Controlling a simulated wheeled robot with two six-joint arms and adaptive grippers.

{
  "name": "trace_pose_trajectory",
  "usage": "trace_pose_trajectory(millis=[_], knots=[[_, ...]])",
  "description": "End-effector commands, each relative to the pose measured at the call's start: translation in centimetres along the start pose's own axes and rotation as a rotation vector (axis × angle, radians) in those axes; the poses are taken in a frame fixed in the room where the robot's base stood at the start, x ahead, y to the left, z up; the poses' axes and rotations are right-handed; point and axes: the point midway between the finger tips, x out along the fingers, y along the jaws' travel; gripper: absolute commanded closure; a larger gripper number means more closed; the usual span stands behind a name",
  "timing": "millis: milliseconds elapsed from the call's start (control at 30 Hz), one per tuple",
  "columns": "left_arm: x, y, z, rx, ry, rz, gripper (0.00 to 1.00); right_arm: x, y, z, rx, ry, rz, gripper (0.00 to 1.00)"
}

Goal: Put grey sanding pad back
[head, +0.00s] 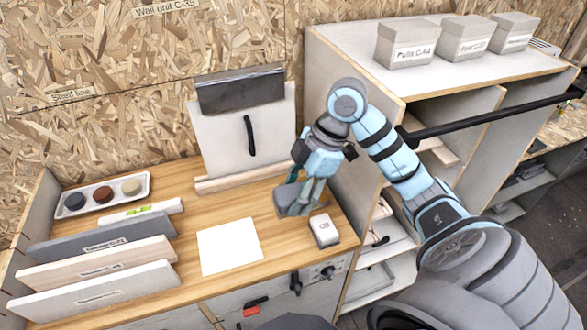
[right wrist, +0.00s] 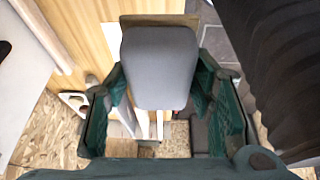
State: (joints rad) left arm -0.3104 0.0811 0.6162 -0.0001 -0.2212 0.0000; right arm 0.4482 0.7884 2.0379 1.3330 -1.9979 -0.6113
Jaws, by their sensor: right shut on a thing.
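My right gripper (head: 303,190) is shut on the grey sanding pad (head: 287,201), over the right part of the wooden worktop. The pad is a grey block with rounded corners. In the right wrist view the pad (right wrist: 158,68) sits between the green fingers of the gripper (right wrist: 160,105), with a brown edge behind its far end. I cannot tell whether the pad touches the worktop. My left gripper is not in view.
A white sheet (head: 229,246) and a small white box (head: 324,230) lie close by. An upright board (head: 222,135) stands behind. A tray (head: 142,182) of three round pieces and several labelled boards (head: 95,290) are at left. Shelving (head: 345,55) stands at right.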

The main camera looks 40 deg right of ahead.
Motion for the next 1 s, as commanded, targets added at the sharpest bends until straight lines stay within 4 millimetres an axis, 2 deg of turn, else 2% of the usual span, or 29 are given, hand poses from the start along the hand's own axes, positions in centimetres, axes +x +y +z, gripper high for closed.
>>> trace_pose_trajectory(millis=[33,100,200,300,400,467,700,967,1000], knots=[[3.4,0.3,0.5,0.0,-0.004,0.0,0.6,3.4,0.1,1.3,0.002,0.002,-0.003,0.81],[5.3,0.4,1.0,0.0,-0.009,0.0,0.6,6.3,0.2,2.4,0.005,0.001,-0.008,0.81],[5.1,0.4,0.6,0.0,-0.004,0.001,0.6,9.3,0.1,3.6,0.009,0.001,-0.012,0.81],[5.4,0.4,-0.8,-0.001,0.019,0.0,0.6,12.1,0.1,4.8,0.008,0.002,-0.009,0.81],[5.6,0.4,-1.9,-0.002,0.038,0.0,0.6,13.6,0.1,5.4,0.005,0.001,-0.006,0.81],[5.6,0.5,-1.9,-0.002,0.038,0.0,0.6,14.2,0.1,5.7,0.006,0.001,-0.005,0.81],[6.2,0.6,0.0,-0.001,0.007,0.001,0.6,17.9,0.0,7.2,0.006,0.001,-0.005,0.81],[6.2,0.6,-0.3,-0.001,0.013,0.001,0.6,18.0,0.1,7.2,0.004,0.0,-0.003,0.81],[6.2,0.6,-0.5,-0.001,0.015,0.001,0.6,18.1,0.1,7.3,0.004,0.0,-0.003,0.49]])
